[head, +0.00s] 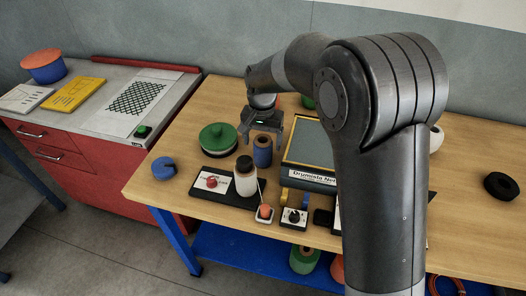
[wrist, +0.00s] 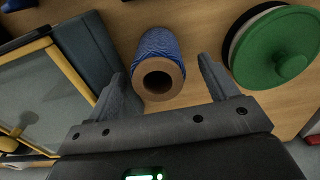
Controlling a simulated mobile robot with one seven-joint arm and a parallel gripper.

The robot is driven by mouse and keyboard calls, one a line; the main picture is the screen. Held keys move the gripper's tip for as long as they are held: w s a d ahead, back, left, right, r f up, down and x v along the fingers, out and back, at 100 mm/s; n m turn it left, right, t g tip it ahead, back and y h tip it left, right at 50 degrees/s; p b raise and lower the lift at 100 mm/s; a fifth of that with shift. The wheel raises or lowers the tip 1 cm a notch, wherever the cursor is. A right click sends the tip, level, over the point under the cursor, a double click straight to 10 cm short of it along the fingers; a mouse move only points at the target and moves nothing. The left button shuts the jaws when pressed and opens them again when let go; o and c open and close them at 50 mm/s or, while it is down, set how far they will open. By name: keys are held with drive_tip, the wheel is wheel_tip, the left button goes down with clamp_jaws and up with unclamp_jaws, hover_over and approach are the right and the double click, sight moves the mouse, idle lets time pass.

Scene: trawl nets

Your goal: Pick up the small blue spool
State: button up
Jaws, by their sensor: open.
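The small blue spool (head: 263,150) stands upright on the wooden table, with a brown core end facing up. In the wrist view the spool (wrist: 160,62) shows its blue winding and open brown core between and beyond the fingertips. My gripper (head: 262,136) is over the spool in the head view, its fingers pointing down. In the wrist view my gripper (wrist: 165,82) is open, one finger on each side of the spool, with visible gaps. Whether the fingertips are level with the spool's top is hard to tell.
A round green-lidded container (head: 218,138) stands left of the spool. A framed screen box (head: 308,150) is close on the right. A white bottle with a dark cap (head: 246,180) stands in front. A blue disc piece (head: 163,168) lies near the table's left edge.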

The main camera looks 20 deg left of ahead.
wheel_tip(320, 180, down, 4)
drive_tip(key=shift+d+f, duration=0.1)
drive_tip(key=shift+f, duration=0.1)
drive_tip(key=shift+c, duration=0.3)
drive_tip(key=c, duration=1.1)
